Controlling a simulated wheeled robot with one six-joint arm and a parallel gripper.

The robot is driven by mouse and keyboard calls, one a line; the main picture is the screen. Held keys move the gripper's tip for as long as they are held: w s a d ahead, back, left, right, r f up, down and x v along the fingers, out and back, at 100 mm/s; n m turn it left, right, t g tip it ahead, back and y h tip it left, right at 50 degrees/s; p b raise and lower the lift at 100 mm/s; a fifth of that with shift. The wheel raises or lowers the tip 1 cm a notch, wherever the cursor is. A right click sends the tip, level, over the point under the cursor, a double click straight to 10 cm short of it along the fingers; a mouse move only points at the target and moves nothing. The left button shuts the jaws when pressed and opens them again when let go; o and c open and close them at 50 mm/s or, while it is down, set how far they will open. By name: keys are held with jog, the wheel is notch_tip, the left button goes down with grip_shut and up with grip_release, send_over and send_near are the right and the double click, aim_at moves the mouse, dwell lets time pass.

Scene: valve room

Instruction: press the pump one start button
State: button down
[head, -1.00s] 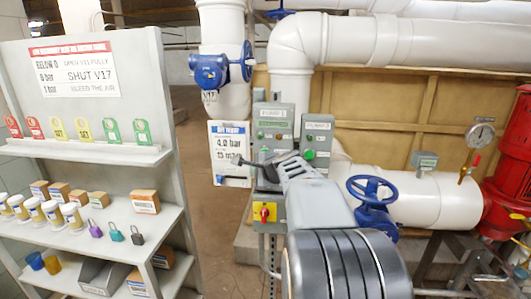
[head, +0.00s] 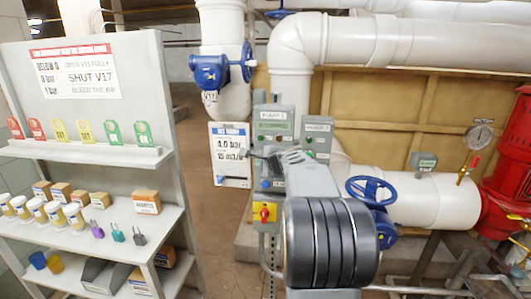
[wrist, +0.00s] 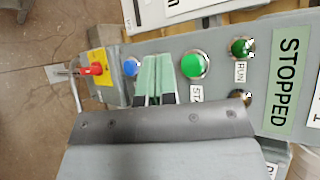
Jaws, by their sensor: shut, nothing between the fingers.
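The wrist view shows a round green button (wrist: 195,65) in a metal ring on a grey control panel (wrist: 222,75). A white label beside it is cut off at "STA". My gripper (wrist: 155,58) is shut and empty, its pale green fingers side by side just left of the green button, between it and a blue button (wrist: 132,66). I cannot tell whether the fingertips touch the panel. In the head view the pump one panel (head: 273,116) stands left of the pump two panel (head: 317,129). My arm hides the green buttons and fingertips there.
A green RUN lamp (wrist: 243,47) and a STOPPED plate (wrist: 288,82) are further right on the panel. A red switch on a yellow plate (head: 265,212) sits below the blue button. A blue handwheel (head: 371,189) is right of my arm; shelves (head: 90,150) stand left.

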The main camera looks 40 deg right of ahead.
jog(key=shift+w+d+p, duration=0.4)
jog(key=shift+w+d, duration=0.85)
jog(key=shift+w, duration=0.05)
jog(key=shift+d, duration=0.1)
dwell(1.3)
jog(key=shift+w+d, duration=0.2)
jog(key=shift+w, duration=0.1)
jog(key=shift+w+d, duration=0.3)
dwell(0.9)
jog(key=shift+s+a, duration=0.1)
jog(key=shift+s+a+b, duration=0.4)
jog(key=shift+s+a, duration=0.1)
dwell(0.5)
jog(key=shift+s+a+b, duration=1.15)
jog(key=shift+s+a, duration=0.6)
jog(key=shift+s, duration=0.05)
